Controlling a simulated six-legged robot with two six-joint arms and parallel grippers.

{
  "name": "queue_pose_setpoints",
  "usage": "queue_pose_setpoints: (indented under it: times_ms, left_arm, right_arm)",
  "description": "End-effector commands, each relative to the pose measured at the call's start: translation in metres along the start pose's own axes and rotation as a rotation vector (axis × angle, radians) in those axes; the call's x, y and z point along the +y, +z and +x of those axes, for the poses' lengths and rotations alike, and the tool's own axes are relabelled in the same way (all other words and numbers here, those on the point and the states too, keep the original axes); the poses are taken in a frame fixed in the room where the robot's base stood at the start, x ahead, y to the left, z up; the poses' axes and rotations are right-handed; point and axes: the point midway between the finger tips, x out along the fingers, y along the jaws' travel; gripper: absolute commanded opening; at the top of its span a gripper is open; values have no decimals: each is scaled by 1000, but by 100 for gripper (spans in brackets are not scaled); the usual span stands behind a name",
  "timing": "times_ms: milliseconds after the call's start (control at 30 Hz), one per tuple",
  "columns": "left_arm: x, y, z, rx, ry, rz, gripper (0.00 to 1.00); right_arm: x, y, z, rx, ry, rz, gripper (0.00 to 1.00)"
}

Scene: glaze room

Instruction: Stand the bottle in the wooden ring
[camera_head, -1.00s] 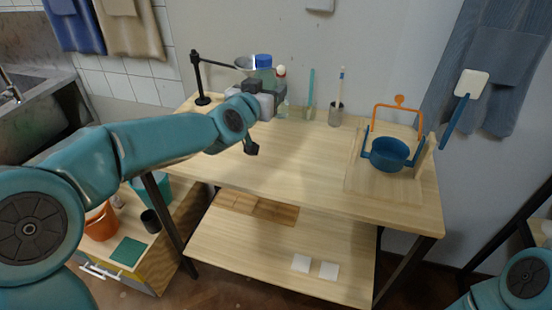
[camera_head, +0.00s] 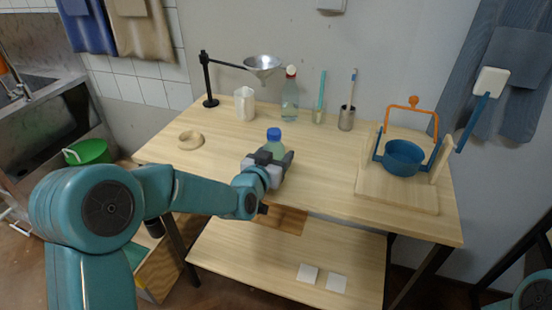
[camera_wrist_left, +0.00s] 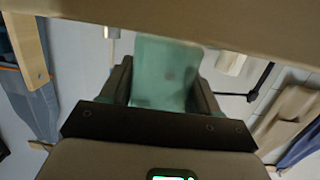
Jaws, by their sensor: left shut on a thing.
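The bottle (camera_head: 275,148), pale green and translucent with a blue cap, stands roughly upright in my left gripper (camera_head: 272,162), over the front middle of the table. The gripper is shut on it and hides its lower part; I cannot tell its height above the tabletop. In the left wrist view the bottle (camera_wrist_left: 165,75) fills the space between the fingers (camera_wrist_left: 162,92). The wooden ring (camera_head: 181,141) lies flat on the table's left part, empty, left of the gripper and apart from it. My right gripper is out of view.
Behind are a white jug (camera_head: 244,104), a black stand with a metal funnel (camera_head: 262,64), a spray bottle (camera_head: 290,100) and a brush cup (camera_head: 346,119). A blue pot (camera_head: 403,158) hangs in a frame at right. The tabletop between bottle and ring is clear.

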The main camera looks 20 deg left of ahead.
Motion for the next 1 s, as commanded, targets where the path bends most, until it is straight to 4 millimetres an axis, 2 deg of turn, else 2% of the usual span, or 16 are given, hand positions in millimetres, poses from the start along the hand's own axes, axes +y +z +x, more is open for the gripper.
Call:
queue_pose_setpoints:
  times_ms: [67, 467, 500, 567, 933, 1000]
  left_arm:
    - [0, 7, 2, 0, 1, 0, 28]
    - [0, 11, 3, 3, 0, 0, 28]
    - [0, 10, 2, 1, 1, 0, 71]
    - [0, 10, 2, 1, 1, 0, 87]
    - [0, 5, 1, 1, 0, 0, 87]
    - [0, 8, -10, 2, 0, 0, 87]
  right_arm:
    - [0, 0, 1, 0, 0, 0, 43]
    - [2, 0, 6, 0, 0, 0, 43]
    - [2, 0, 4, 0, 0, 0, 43]
    - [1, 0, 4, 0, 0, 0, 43]
    - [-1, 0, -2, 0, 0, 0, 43]
    - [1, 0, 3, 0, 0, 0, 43]
